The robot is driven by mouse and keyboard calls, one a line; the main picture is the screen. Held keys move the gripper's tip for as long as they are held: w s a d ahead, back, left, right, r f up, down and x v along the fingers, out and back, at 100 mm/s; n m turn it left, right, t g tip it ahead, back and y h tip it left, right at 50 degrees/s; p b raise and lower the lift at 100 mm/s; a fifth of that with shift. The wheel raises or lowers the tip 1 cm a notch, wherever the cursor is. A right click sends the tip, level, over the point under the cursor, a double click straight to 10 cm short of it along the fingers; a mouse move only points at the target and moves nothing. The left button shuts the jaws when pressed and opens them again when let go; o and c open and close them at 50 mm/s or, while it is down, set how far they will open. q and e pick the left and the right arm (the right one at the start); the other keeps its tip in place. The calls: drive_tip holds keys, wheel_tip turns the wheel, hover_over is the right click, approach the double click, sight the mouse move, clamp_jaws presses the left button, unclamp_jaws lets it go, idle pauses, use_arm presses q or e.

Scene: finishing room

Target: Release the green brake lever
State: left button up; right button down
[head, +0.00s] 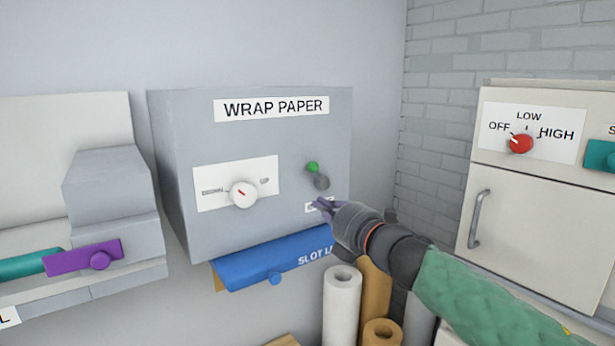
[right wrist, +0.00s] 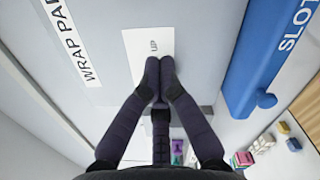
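The green brake lever (head: 313,167) shows in the head view as a small green knob on a grey round pivot (head: 321,183), on the right part of the grey WRAP PAPER box front. It tilts up and slightly left. My right gripper (head: 322,205) is just below the pivot, in front of a small white label (head: 311,207) that it partly covers. In the right wrist view the fingertips of this gripper (right wrist: 160,72) are together, with nothing visible between them. I cannot make out the lever there. My left gripper is not in view.
A white dial plate (head: 210,190) with a knob (head: 243,194) is left of the lever. The blue slot lid (head: 255,262) hangs below, above paper rolls (head: 341,300). A cream cabinet (head: 535,220) with a red dial (head: 521,143) stands at the right.

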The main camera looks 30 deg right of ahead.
sight(318, 175)
drive_tip(key=w, duration=0.3)
drive_tip(key=w+d+r+p, duration=0.1)
drive_tip(key=w, duration=0.7)
drive_tip(key=shift+d+r+p, duration=0.3)
drive_tip(key=shift+d+p, duration=0.05)
drive_tip(key=shift+w+d+r+p, duration=0.1)
drive_tip(key=shift+d+r+p, duration=0.2)
drive_tip(key=shift+d, duration=0.35)
drive_tip(key=shift+f, duration=0.1)
drive_tip(key=shift+a, duration=0.1)
